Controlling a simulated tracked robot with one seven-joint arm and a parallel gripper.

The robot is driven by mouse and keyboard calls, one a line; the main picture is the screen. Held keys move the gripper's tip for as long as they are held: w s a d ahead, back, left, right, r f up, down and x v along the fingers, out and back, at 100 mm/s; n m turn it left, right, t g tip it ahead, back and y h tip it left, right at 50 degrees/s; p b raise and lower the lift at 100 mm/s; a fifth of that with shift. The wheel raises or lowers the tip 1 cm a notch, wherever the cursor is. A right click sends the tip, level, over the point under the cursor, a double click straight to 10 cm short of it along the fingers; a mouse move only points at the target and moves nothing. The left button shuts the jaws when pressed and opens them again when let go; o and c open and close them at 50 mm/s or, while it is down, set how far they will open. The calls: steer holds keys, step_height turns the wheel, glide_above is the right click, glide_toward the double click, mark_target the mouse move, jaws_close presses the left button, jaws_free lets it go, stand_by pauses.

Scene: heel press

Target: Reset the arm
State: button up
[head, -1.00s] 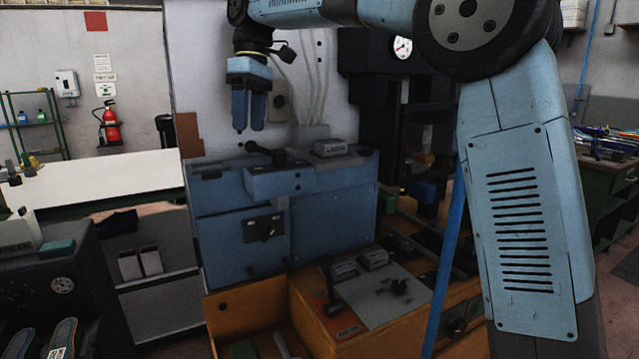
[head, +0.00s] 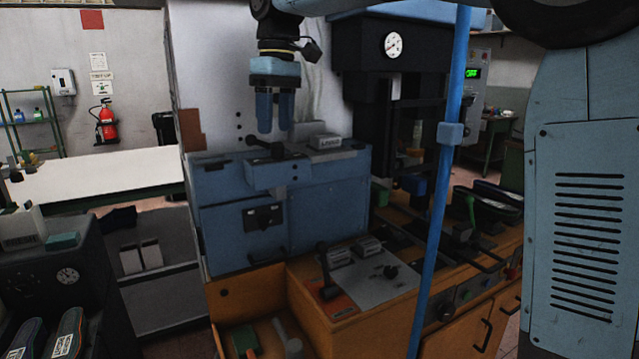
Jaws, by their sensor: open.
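My gripper (head: 275,130) hangs fingers down at the upper middle of the head view, in front of the pale panel. Its two blue fingers are open with a narrow gap and nothing between them. The fingertips are just above the black lever (head: 266,147) on top of the blue cabinet (head: 245,215); I cannot tell how much depth separates them. My blue arm fills the right edge and runs out of the top of the picture.
A blue upright pole (head: 437,200) stands in front of the black press with a gauge (head: 393,44). The wooden bench (head: 340,312) carries a control plate with levers. Dark shoes (head: 490,200) lie at the right. An open drawer (head: 225,340) is at the bottom.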

steer(key=s+d+f+m+t, duration=0.2)
steer(key=s+d+f+m, duration=0.2)
steer(key=d, duration=0.6)
steer(key=s+d+f+m+t, duration=0.2)
steer(key=s+d+f+m, duration=0.2)
steer(key=s+d, duration=0.5)
steer(key=s+d+f+m+t, duration=0.2)
steer(key=s+d+f, duration=0.5)
steer(key=d, duration=0.5)
steer(key=shift+s+d+f+m+h, duration=0.3)
steer(key=shift+d+f+m, duration=0.1)
steer(key=shift+m, duration=0.5)
